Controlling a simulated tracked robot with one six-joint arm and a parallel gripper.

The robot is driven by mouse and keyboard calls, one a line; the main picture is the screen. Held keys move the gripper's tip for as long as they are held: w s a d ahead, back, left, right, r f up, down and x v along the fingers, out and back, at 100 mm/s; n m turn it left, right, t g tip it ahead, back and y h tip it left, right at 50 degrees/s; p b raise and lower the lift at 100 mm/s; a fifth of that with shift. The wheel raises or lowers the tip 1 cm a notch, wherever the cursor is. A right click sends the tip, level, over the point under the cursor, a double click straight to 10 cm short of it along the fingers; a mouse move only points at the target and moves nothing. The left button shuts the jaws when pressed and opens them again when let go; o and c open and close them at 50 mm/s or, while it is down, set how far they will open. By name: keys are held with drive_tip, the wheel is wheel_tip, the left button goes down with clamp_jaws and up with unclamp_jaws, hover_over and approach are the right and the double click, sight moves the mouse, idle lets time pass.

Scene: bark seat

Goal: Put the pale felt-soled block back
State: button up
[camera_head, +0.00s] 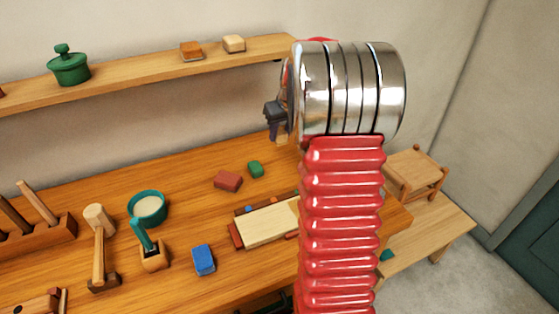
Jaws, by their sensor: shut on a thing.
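My gripper (276,119) shows in part at the left of my big metal wrist, above the back of the workbench. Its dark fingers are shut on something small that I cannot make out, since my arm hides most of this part. A small pale block (234,43) sits on the wall shelf, right of an orange-brown block (191,50). I cannot see felt under it, and cannot tell whether it is the task's block. A pale flat board (266,224) lies on the bench, its right end hidden behind my red arm.
The wall shelf (130,82) also holds a green lidded pot (69,66). On the bench (185,178) are a red block (228,181), a green block (255,169), a blue block (204,260), a teal bowl (148,208) and a mallet (101,250). A small stool (416,170) stands right.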

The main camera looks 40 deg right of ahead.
drive_tip(key=shift+s+d, duration=0.2)
drive_tip(key=shift+d, duration=0.1)
drive_tip(key=shift+f, duration=0.25)
hover_over(281, 162)
drive_tip(key=s, duration=0.1)
drive_tip(key=shift+s+a+f, duration=0.1)
drive_tip(key=shift+f, duration=1.3)
drive_tip(key=shift+s+a+f, duration=0.1)
drive_tip(key=shift+f, duration=1.3)
drive_tip(key=shift+f, duration=1.9)
drive_tip(key=shift+f, duration=0.1)
drive_tip(key=o, duration=1.2)
drive_tip(key=shift+c, duration=0.2)
